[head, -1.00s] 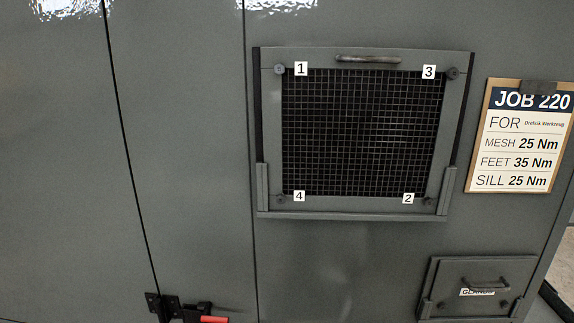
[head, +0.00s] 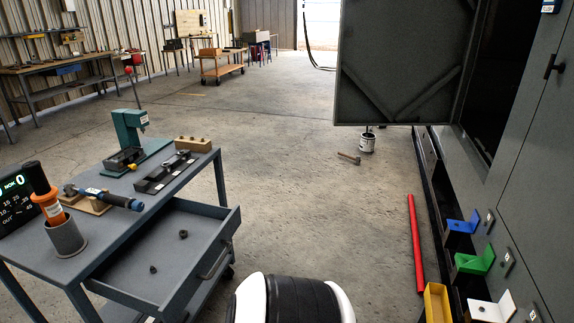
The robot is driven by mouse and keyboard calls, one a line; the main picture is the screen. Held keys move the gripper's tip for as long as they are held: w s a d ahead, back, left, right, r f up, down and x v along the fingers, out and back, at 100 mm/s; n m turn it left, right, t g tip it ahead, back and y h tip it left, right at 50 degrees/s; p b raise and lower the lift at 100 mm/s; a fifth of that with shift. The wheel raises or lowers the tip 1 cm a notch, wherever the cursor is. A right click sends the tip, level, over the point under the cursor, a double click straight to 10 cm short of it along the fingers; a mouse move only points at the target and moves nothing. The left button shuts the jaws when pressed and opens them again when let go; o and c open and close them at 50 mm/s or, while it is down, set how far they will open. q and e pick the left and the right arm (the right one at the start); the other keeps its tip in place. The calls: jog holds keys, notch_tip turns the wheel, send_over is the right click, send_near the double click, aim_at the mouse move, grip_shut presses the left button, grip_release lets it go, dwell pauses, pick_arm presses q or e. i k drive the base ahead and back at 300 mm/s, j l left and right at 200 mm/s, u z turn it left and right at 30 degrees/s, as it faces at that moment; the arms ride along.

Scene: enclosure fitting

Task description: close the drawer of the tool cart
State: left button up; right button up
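The tool cart (head: 88,228) stands at the left in the head view. Its grey drawer (head: 190,236) is pulled out toward the right, past the edge of the cart top. The drawer has a bar handle (head: 214,262) on its front. Neither of my grippers shows in the head view. A white and black part of my own body is at the bottom middle, close to the drawer's lower right.
The cart top holds a teal press (head: 130,135), a torque wrench (head: 108,199), and an orange-handled tool in a grey cup (head: 65,238). The grey enclosure (head: 535,170) stands right, its door open. A red bar (head: 415,245) lies beside it. Floor between is mostly clear.

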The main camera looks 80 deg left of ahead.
aim_at(157, 271)
jog(key=u, duration=3.35)
